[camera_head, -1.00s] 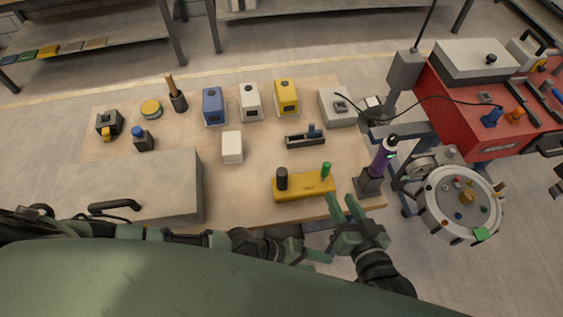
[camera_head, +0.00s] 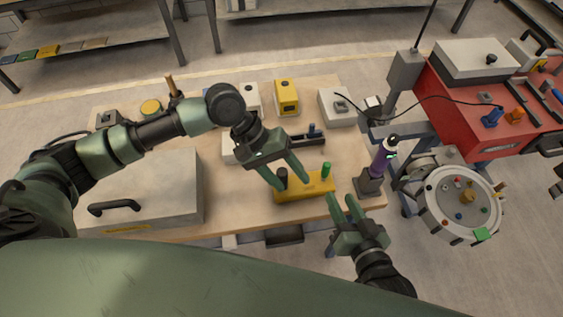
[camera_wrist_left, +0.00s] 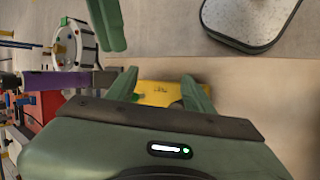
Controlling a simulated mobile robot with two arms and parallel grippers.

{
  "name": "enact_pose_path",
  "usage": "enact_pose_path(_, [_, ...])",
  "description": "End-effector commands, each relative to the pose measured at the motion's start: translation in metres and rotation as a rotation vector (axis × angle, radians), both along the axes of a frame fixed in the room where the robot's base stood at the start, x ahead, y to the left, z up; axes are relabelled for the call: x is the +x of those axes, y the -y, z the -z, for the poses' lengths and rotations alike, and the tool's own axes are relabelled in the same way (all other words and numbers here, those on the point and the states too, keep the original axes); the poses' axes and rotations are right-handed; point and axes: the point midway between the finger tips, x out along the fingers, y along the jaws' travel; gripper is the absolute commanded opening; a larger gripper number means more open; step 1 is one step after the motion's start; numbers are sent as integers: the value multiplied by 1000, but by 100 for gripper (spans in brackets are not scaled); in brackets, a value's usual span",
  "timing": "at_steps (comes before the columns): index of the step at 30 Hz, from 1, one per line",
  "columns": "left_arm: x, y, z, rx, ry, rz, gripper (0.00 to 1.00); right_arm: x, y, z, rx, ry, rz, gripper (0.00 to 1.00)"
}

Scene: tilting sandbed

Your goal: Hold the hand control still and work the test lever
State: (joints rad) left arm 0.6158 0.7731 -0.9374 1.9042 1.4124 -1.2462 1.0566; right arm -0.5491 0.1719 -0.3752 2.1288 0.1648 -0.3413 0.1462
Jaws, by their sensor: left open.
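A yellow block (camera_head: 306,190) on the table carries a black post (camera_head: 282,174) and a green-topped lever (camera_head: 326,170). A purple handle (camera_head: 379,162) stands in a dark holder right of it; I cannot tell which is the hand control. My left gripper (camera_head: 293,182) is open over the yellow block, one finger close by the post; contact is unclear. In the left wrist view the yellow block (camera_wrist_left: 160,92) and part of the dark post (camera_wrist_left: 177,104) show between the fingers. My right gripper (camera_head: 343,199) is open and empty near the table's front right corner.
A grey case (camera_head: 165,185) with a black handle lies at the table's left. A yellow box (camera_head: 286,97) and a grey box (camera_head: 336,105) stand behind. A red bench (camera_head: 470,115) and a round grey drum (camera_head: 460,205) are at right. My left arm covers several boxes.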

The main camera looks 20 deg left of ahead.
Motion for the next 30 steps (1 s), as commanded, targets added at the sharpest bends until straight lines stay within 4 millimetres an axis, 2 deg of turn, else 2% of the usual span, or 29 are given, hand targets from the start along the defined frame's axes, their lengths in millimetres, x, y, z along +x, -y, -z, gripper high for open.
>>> enact_pose_path(1, [10,8,-16,17,60,55,52,0,0,0,0,0,0,36])
enact_pose_path(7, [42,22,-72,167,304,294,52,0,0,0,0,0,0,36])
enact_pose_path(8, [43,19,-69,211,326,342,52,0,0,0,0,0,0,36])
enact_pose_path(12, [37,-3,-29,405,344,566,52,0,0,0,0,0,0,36])
enact_pose_path(16, [32,-18,-8,506,336,695,52,0,0,0,0,0,0,36])
enact_pose_path(23, [30,-25,16,545,327,748,52,0,0,0,0,0,0,36])
enact_pose_path(30, [29,-25,53,544,328,746,52,0,0,0,0,0,0,36])
